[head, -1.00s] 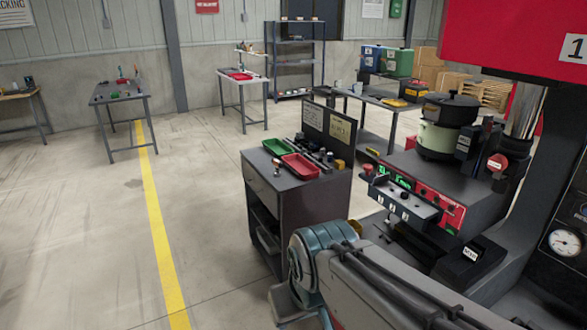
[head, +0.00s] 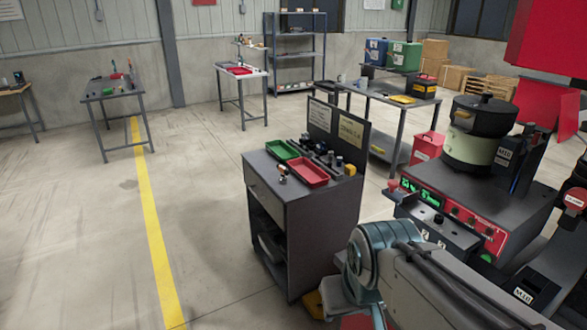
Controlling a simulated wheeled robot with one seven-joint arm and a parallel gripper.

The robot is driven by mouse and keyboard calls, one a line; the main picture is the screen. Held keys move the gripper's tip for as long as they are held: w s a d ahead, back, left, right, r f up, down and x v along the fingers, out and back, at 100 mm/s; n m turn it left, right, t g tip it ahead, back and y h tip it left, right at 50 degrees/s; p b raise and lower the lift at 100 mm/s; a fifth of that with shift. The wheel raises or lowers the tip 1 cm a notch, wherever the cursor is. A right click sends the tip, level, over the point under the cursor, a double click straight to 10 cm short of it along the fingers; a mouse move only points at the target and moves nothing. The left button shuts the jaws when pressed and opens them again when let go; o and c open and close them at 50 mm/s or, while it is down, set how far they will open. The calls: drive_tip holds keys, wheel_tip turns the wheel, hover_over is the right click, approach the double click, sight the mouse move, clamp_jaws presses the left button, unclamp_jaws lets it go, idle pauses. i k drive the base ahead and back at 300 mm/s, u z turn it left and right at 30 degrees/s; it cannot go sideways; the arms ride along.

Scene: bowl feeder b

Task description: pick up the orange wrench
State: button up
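I cannot make out an orange wrench for certain in the head view. A small item with an orange top (head: 282,169) is at the front left of the dark cart's top (head: 262,170), too small to identify. Beside it are a green tray (head: 280,150) and a red tray (head: 309,173). My arm shows at the lower right, but my gripper is out of view.
The dark cart stands ahead, left of a bowl feeder (head: 472,150) on a machine with a red control panel. Behind are a grey table (head: 400,103), a white-topped table (head: 241,77) and shelves (head: 295,50). Open floor lies left, with a yellow line (head: 155,235).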

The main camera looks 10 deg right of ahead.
sight(282, 180)
drive_tip(key=z, duration=0.05)
drive_tip(key=i, duration=0.55)
drive_tip(key=u, duration=1.05)
drive_tip(key=i, duration=1.45)
